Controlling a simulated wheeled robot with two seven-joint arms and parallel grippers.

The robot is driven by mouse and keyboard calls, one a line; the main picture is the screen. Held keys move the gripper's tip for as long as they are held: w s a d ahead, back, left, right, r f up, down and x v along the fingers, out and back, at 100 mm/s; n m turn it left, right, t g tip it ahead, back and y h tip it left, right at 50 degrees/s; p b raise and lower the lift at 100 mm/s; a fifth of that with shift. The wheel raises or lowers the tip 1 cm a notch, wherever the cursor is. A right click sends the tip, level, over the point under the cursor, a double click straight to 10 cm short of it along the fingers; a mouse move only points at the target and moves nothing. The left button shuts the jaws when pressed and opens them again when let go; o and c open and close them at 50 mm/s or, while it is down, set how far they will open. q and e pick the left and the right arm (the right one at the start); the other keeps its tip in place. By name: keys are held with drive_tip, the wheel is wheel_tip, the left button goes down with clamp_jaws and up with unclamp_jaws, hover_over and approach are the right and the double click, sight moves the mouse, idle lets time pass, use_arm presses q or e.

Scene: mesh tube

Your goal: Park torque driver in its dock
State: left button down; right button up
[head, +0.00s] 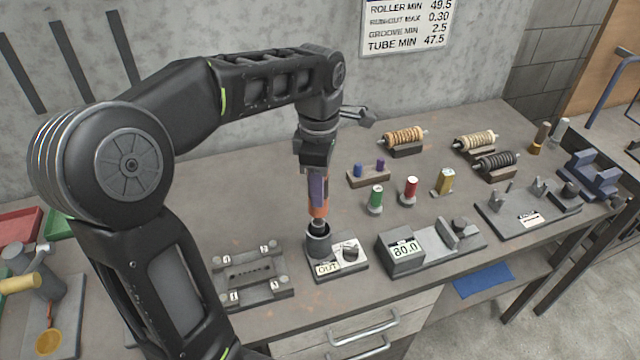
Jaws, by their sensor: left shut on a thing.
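My left gripper (316,168) points down and is shut on the torque driver, hiding its upper end. The driver (319,208) has an orange and purple handle and a dark lower end. It hangs about upright over the dark round cup of the dock (318,246). The driver's dark lower end is at the cup's mouth; I cannot tell how deep it sits. My right gripper is not in view.
A plate with numbered corner posts (252,274) lies left of the dock. A gauge reading 50.0 (403,252) stands close on the right. Green (376,198) and red (411,190) spools and a block with blue and purple pegs (368,175) stand behind.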

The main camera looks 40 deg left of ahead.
sight(320, 212)
use_arm(q)
drive_tip(key=shift+f+b, duration=2.95)
drive_tip(key=shift+f, duration=0.8)
idle(3.6)
drive_tip(key=c, duration=0.8)
unclamp_jaws()
